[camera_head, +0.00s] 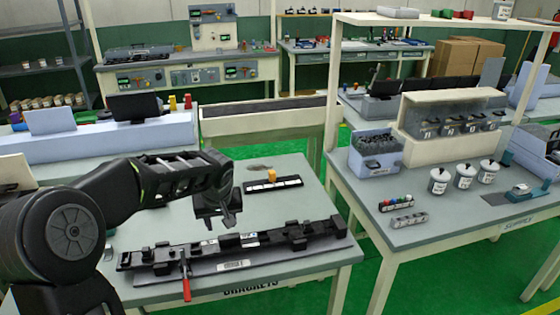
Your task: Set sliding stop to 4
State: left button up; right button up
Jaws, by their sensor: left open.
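A black and white strip (288,184) lies on the brackets table, behind the long black fixture. A small orange-yellow block (271,175) stands on it near its middle and looks like the sliding stop. Any numbers on the strip are too small to read. My left gripper (230,222) is open and empty, pointing down. In the picture it is to the left of the strip and just behind the fixture; its exact height is unclear. My right gripper is out of view.
The long black fixture (215,253) with several clamp blocks spans the table front; a red handle (186,288) sticks out at its left. A dark flat piece (259,168) lies behind the strip. The supply table (430,236) at right holds a blue bin (376,157) and white cups (464,178).

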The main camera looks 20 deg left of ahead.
aim_at(272, 174)
jog(key=i, duration=1.15)
